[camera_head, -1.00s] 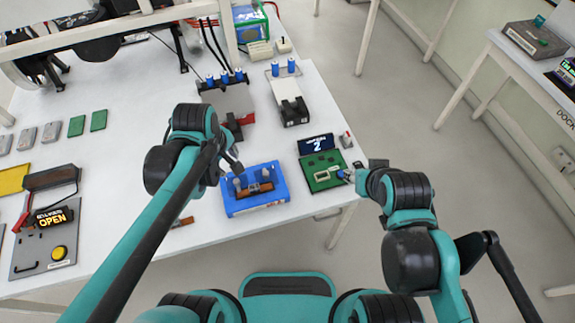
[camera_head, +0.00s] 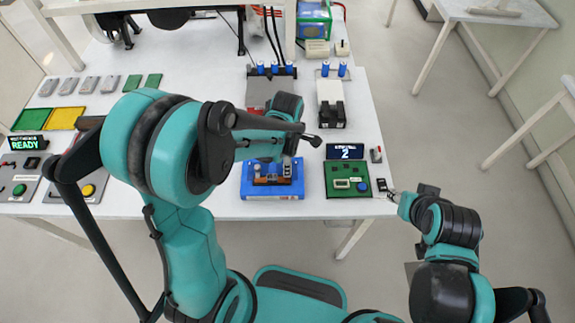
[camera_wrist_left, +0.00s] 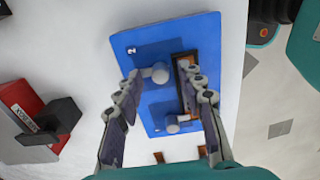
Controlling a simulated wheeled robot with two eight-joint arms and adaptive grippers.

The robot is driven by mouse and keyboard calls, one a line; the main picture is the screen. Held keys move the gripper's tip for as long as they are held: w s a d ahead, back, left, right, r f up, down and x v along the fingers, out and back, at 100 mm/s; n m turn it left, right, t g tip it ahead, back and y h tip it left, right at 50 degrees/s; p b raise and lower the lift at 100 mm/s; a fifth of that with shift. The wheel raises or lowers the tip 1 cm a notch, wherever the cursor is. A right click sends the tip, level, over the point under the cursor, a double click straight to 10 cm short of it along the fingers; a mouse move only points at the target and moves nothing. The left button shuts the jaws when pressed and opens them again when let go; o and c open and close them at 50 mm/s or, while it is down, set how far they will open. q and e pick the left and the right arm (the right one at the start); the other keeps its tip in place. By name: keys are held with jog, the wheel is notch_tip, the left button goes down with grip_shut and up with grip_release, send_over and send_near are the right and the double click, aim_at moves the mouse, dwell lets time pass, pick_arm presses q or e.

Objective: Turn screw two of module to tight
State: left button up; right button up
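A blue fixture block (camera_head: 258,190) stands near the table's front edge, with a brown part (camera_head: 274,180) on it. In the left wrist view the block (camera_wrist_left: 150,105) carries two grey round-headed screws, an upper one (camera_wrist_left: 160,72) and a lower one (camera_wrist_left: 172,126). A small white mark sits near the upper one. My left gripper (camera_wrist_left: 163,82) is open over the block, its fingertips either side of the upper screw; contact is not visible. A green board (camera_head: 340,186) lies right of the block, by a display reading 2 (camera_head: 345,152). My right gripper (camera_head: 390,194) is beside the board's right edge; its fingers are too small to judge.
A red-and-grey device (camera_wrist_left: 35,115) lies left of the block in the wrist view. Behind the green board stands a white-and-black unit (camera_head: 331,105). Control panels, one with a READY display (camera_head: 28,143), are at the left. The table ends just in front of the block.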

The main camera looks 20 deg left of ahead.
pick_arm(q)
jog(key=shift+f, duration=0.35)
grip_shut()
